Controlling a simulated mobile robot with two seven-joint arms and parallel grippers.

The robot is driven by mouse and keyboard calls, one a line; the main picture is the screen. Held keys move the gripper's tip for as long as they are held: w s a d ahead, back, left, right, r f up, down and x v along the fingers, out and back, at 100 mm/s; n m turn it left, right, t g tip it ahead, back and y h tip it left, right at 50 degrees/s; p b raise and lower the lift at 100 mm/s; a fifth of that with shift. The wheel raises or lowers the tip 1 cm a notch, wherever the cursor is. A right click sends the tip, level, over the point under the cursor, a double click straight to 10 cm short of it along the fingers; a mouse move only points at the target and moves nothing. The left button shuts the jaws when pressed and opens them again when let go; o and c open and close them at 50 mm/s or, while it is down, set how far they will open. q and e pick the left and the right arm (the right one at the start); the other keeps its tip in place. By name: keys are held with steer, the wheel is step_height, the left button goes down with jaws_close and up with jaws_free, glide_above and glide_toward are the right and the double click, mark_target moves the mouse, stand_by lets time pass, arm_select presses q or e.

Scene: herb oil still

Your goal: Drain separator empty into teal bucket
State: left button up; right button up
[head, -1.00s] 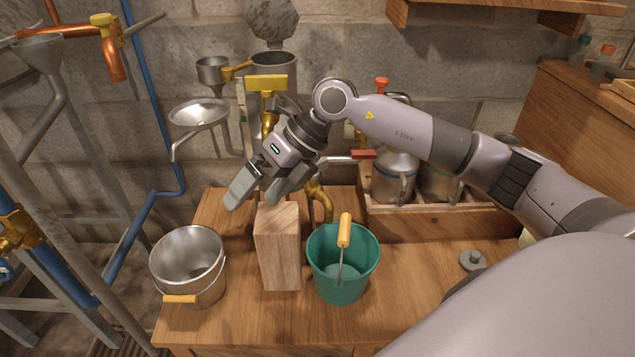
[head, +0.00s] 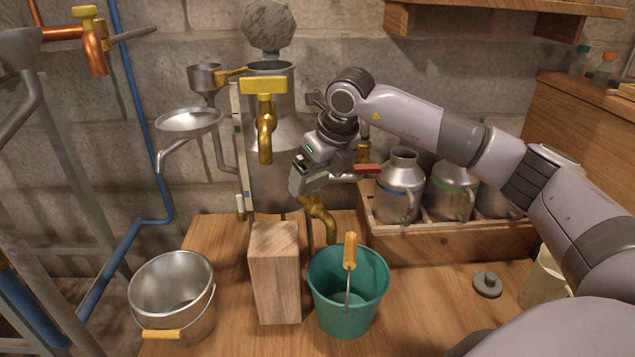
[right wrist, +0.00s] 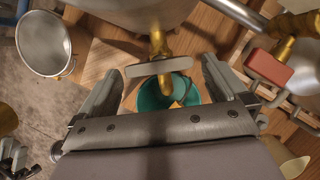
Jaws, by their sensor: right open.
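The tall metal separator (head: 288,135) stands against the wall, with a sight gauge at its left. A brass drain spout (head: 322,218) curves down from its foot over the teal bucket (head: 345,312), which stands on the bench with its yellow grip raised. The bucket also shows in the right wrist view (right wrist: 147,98). My right gripper (head: 299,178) is beside the separator, above the spout. In the right wrist view its open fingers are on either side of a pale bar handle (right wrist: 158,67) above the brass spout. I cannot tell whether they touch it.
A wooden block (head: 274,280) stands left of the teal bucket, and a metal bucket (head: 172,290) farther left. A red lever (head: 367,169) is right of my gripper. A wooden crate (head: 455,246) holds metal jugs. An upper brass tap (head: 264,135) has a yellow handle.

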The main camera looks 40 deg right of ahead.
steer(key=shift+w+f, duration=0.15)
steer(key=shift+f, duration=0.15)
steer(key=c, duration=0.9)
steer(key=shift+c, duration=0.2)
